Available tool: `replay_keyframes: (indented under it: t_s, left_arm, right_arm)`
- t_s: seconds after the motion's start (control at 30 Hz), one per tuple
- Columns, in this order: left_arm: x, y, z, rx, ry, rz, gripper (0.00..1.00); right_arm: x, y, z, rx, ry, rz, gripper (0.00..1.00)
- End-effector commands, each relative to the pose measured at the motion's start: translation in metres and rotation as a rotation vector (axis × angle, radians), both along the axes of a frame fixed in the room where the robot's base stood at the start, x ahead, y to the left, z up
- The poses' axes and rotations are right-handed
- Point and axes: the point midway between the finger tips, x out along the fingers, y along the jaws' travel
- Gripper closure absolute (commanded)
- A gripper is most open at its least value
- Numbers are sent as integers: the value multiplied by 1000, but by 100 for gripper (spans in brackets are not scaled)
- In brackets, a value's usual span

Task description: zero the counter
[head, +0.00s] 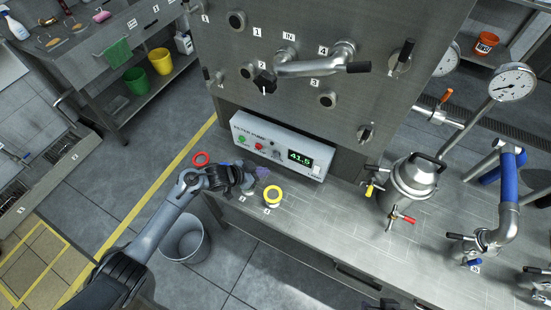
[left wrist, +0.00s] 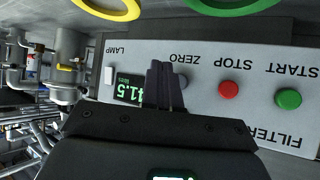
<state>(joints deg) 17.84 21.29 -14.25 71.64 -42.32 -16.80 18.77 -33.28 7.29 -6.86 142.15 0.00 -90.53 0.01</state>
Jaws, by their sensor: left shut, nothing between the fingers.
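The filter pump box (head: 250,127) is a pale unit on the steel bench, with a green START button (head: 242,138), a red STOP button (head: 258,146) and a lit counter display (head: 299,157) reading 41.5. In the left wrist view its panel appears upside down, with the display (left wrist: 128,90) partly behind my fingers. The grey button by the ZERO label (left wrist: 182,80) is partly hidden by a finger. My left gripper (head: 262,172) is shut and empty in front of the box; its fingers (left wrist: 165,85) point toward the panel near ZERO. Contact cannot be told.
A valve panel rises behind the box. A metal vessel (head: 412,180) and pipework stand to the right. A dark part at the bottom edge may be my right gripper (head: 385,303).

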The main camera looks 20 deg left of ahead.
Motion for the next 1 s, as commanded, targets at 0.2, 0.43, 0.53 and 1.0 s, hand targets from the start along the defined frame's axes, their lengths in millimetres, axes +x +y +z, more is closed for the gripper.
replay_keyframes:
  t_s: [0.2,0.43,0.53,1.0]
  left_arm:
    - [25,-5,-3,0,-1,-1,100]
    - [39,-8,-2,-1,1,-2,100]
    - [42,-8,0,0,0,-2,100]
    - [43,-9,0,-1,1,-2,100]
  right_arm:
    - [0,1,-24,3,1,-2,57]
    - [0,2,-33,8,1,-6,57]
    - [0,2,-34,11,2,-7,57]
    - [0,2,-34,9,0,-5,57]
